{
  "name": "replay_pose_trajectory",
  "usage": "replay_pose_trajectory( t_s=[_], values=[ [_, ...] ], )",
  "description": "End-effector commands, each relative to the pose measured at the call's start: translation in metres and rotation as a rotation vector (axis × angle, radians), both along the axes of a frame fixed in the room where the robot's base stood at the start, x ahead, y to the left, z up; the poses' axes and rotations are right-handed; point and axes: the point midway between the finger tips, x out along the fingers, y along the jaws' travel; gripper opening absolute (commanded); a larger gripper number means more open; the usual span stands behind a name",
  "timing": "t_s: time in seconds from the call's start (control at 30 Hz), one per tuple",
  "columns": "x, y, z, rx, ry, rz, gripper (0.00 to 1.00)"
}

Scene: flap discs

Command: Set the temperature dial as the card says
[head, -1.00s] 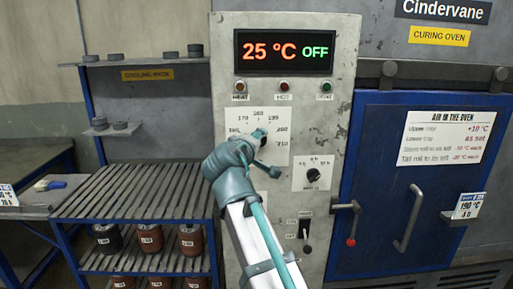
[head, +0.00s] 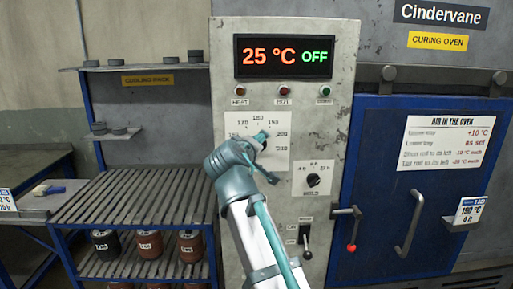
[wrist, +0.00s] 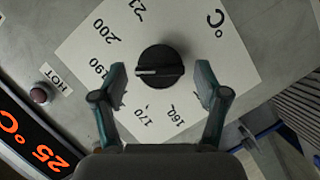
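The temperature dial (wrist: 165,62) is a round black knob with a white pointer line, on a white scale plate (head: 242,128). In the wrist view the line points left, between the 170 and 190 marks; the mark there is hidden behind a finger. My gripper (wrist: 161,78) is open, with one finger on each side of the dial and gaps to it. In the head view my gripper (head: 259,141) covers the dial. A card on the oven door (head: 470,210) reads 190 °C and 4 h.
The display (head: 284,56) reads 25 °C OFF. Below the scale are a smaller timer knob (head: 313,180) and a lever switch (head: 306,240). The blue oven door (head: 375,140) is shut, with a handle (head: 408,222). A slatted rack (head: 130,198) stands left.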

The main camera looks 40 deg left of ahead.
Motion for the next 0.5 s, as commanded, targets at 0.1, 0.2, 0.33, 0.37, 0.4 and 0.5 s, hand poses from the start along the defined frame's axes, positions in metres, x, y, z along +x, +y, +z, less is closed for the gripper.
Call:
replay_pose_trajectory(
  t_s=[0.1,0.2,0.33,0.37,0.4,0.5],
  values=[
    [0.0,0.0,0.0,0.0,0.0,0.0,0.78],
    [0.0,0.0,0.0,0.0,0.0,0.0,0.78],
    [-0.001,-0.001,0.0,-0.001,0.0,0.0,0.78],
    [-0.003,-0.001,0.0,-0.001,0.0,0.0,0.78],
    [-0.005,-0.002,0.001,-0.001,0.0,0.0,0.78],
    [-0.015,-0.006,0.002,0.0,0.0,0.001,0.78]
  ],
)
